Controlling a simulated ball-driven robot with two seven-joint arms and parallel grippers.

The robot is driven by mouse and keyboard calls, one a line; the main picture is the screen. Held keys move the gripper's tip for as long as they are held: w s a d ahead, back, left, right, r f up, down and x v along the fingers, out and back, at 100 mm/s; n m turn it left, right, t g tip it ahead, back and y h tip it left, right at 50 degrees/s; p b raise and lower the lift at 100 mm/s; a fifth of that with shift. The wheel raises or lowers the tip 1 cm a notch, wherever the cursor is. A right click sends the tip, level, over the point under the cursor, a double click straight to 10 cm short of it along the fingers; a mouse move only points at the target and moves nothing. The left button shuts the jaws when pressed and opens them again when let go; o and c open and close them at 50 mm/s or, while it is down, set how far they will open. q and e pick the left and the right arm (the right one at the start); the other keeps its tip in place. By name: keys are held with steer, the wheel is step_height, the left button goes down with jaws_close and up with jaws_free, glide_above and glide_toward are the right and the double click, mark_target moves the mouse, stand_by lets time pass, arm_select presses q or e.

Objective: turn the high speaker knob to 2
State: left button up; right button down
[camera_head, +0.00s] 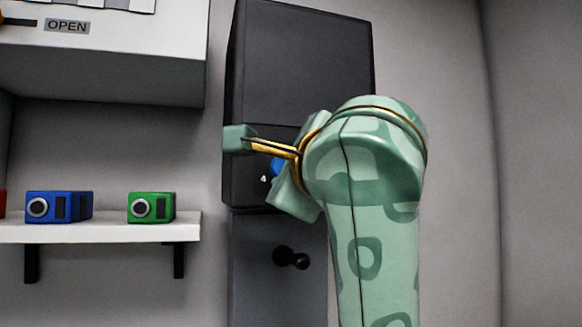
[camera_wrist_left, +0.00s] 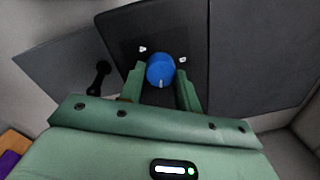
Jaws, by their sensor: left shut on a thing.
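The high speaker (camera_head: 300,65) is a dark box on the wall in the head view. Its blue knob (camera_head: 275,167) is mostly hidden by my left gripper (camera_head: 266,166), with a small white "4" visible beside it. In the left wrist view, the blue knob (camera_wrist_left: 160,68) sits between the two green fingers of my left gripper (camera_wrist_left: 160,88), which is shut on it. A pale mark on the knob points toward the gripper's palm. Two small white labels show on the panel beyond the knob, too small to read. My right gripper is in neither view.
A lower dark box (camera_head: 270,295) with a black knob (camera_head: 290,257) is below the speaker. To the left, a white shelf (camera_head: 100,230) holds a blue box (camera_head: 58,206) and a green box (camera_head: 151,206). A white cabinet (camera_head: 110,70) marked "OPEN" hangs above.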

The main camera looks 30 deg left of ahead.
arm_select(q)
steer(key=shift+m, duration=1.3)
steer(key=o, duration=1)
steer(key=p+v, duration=1.3)
steer(key=v, duration=0.3)
steer(key=shift+s+p, duration=0.15)
steer(key=shift+p, duration=0.2)
